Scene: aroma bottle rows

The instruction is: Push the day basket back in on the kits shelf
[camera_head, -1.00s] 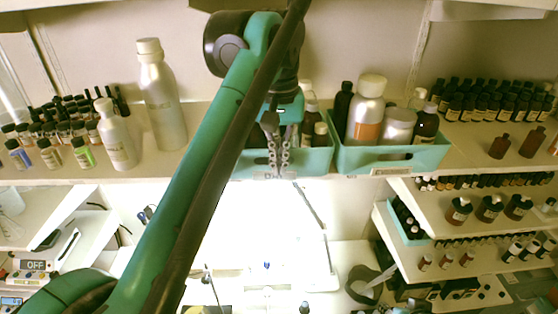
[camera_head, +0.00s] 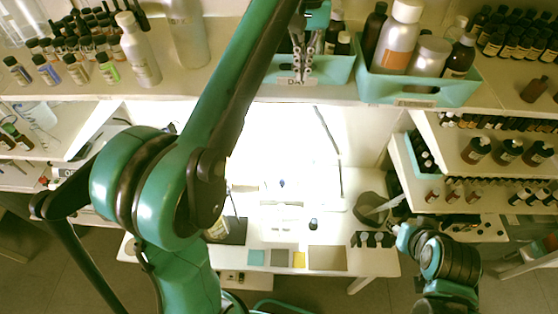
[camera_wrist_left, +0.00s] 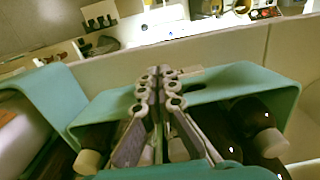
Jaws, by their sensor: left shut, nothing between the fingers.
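The day basket (camera_head: 335,70) is a teal bin on the upper shelf, with a label on its front reading "DAY" and dark bottles in it. Its wall (camera_wrist_left: 235,80) also shows in the left wrist view, with capped brown bottles beside my fingers. My left gripper (camera_head: 302,72) is shut and empty, its fingers pointing down at the basket's front, close to the label. In the left wrist view the shut fingertips (camera_wrist_left: 163,72) overlap the teal wall; I cannot tell whether they touch it. My right arm shows at the lower right, but its gripper is unclear.
A second teal basket (camera_head: 430,90) with silver and brown bottles stands close on the right. A white bottle (camera_head: 138,50) and a silver bottle (camera_head: 187,35) stand on the left of the shelf. A bright worktable (camera_head: 285,220) lies below. My left arm hides part of the shelf.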

